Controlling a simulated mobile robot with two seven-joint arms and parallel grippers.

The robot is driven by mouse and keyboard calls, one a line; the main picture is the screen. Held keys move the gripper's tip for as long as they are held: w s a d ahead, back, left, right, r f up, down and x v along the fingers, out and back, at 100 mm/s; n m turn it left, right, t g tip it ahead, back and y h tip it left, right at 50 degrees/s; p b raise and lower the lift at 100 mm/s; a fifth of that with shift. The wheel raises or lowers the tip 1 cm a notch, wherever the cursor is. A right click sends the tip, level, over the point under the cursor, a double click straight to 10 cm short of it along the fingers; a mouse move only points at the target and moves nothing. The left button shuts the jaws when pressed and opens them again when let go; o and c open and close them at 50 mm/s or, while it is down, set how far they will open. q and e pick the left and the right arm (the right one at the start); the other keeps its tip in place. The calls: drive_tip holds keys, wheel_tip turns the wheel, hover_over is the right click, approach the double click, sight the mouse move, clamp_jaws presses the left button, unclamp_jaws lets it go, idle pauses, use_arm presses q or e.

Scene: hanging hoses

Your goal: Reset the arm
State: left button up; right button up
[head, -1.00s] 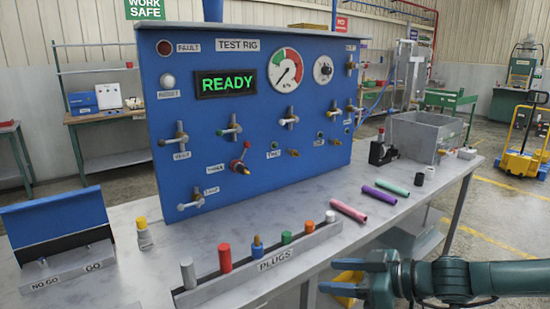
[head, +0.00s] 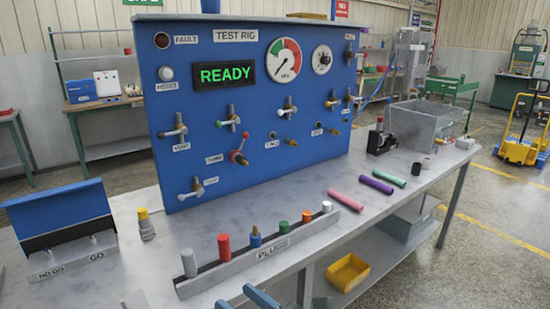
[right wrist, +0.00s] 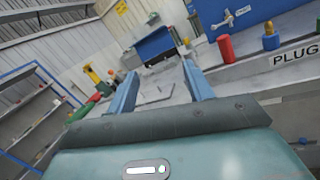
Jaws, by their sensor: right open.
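My right gripper (head: 235,296) is at the bottom edge of the head view, in front of the plug rack (head: 213,284). Only its blue fingertips show there, apart from each other. In the right wrist view my right gripper (right wrist: 159,70) has its two fingers spread with nothing between them. Beyond the gap lie the bench top and the blue NO GO/GO stand (right wrist: 155,43). The rest of the right arm is mostly below the head view. My left gripper is in neither view.
The blue test rig (head: 290,175) reads READY. The rack holds several coloured plugs. Pink (head: 347,200), purple (head: 376,185) and green (head: 391,175) tubes lie on the right. A grey bin (head: 425,125) stands behind. A yellow tray (head: 348,273) is below the bench.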

drive_tip(key=s+d+f+n+h+p, duration=0.1)
drive_tip(key=s+d+f+n+h, duration=0.4)
drive_tip(key=d+f+n, duration=0.4)
drive_tip(key=s+d+f+n+g+h+p, duration=0.1)
drive_tip(key=s+d+f+n+h, duration=0.5)
drive_tip(key=n, duration=1.7)
drive_tip(key=s+d+f, duration=0.1)
drive_tip(key=d+f, duration=0.3)
drive_tip(key=f, duration=0.1)
drive_tip(key=shift+d+f+g+h, duration=0.15)
drive_tip(key=shift+d+g+h, duration=0.1)
drive_tip(key=shift+g+h, duration=0.05)
